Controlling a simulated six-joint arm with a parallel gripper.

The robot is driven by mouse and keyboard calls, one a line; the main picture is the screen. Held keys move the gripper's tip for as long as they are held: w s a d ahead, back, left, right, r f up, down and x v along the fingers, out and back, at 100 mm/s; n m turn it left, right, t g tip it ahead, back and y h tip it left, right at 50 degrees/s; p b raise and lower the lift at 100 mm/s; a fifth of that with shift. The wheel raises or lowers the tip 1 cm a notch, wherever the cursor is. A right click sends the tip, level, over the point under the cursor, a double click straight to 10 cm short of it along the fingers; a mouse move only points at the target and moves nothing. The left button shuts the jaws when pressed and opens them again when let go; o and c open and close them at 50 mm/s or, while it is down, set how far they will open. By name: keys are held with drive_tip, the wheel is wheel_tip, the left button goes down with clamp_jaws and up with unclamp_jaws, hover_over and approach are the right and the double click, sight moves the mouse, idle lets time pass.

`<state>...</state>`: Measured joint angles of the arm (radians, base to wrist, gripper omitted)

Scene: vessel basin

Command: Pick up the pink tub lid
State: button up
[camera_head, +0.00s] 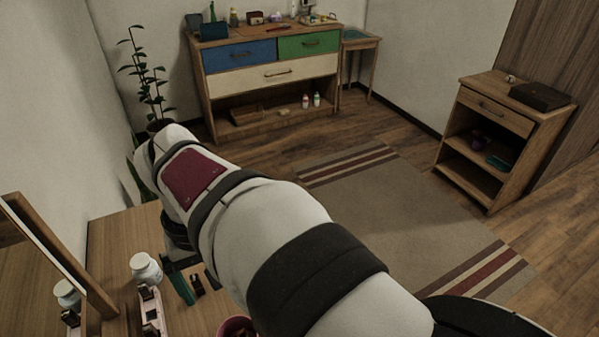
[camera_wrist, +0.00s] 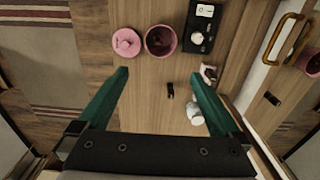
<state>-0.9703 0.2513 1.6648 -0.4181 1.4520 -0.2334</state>
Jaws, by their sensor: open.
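The pink tub lid (camera_wrist: 126,41) lies on the wooden tabletop in the wrist view, at the upper left, with a round knob on top. Beside it on the right stands the open pink tub (camera_wrist: 160,40), dark reddish inside. My gripper (camera_wrist: 160,73) is open and empty, its two green fingers spread wide. In the picture, the lid lies above the left fingertip, outside the gap between the fingers. In the head view my arm covers much of the table; the tub's rim (camera_head: 237,327) shows at the bottom edge, and I cannot see the lid there.
A black device (camera_wrist: 201,27) stands right of the tub. A small black clip (camera_wrist: 170,90), a white jar (camera_wrist: 195,112) and a pinkish item (camera_wrist: 208,73) are nearby. A mirror (camera_head: 50,265) stands along the table's left in the head view. The floor rug (camera_head: 400,210) is clear.

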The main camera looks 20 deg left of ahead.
drive_tip(key=s+d+m+y, duration=0.1)
drive_tip(key=d+m, duration=0.8)
drive_tip(key=d, duration=1.2)
drive_tip(key=shift+s+d+r+g, duration=0.2)
drive_tip(key=shift+s+r+g, duration=0.05)
drive_tip(key=shift+g, duration=0.05)
drive_tip(key=s+d+f+m, duration=0.1)
drive_tip(key=s+d, duration=0.1)
drive_tip(key=s+d+f+m, duration=0.1)
drive_tip(key=s+d+m, duration=0.1)
drive_tip(key=s+d+f+m, duration=0.1)
drive_tip(key=s+d+m, duration=0.1)
drive_tip(key=shift+s+d+f+y, duration=0.1)
drive_tip(key=shift+s+f+y, duration=0.3)
drive_tip(key=shift+c, duration=1.3)
drive_tip(key=shift+s+m, duration=0.1)
drive_tip(key=shift+m, duration=0.2)
drive_tip(key=shift+c, duration=1.2)
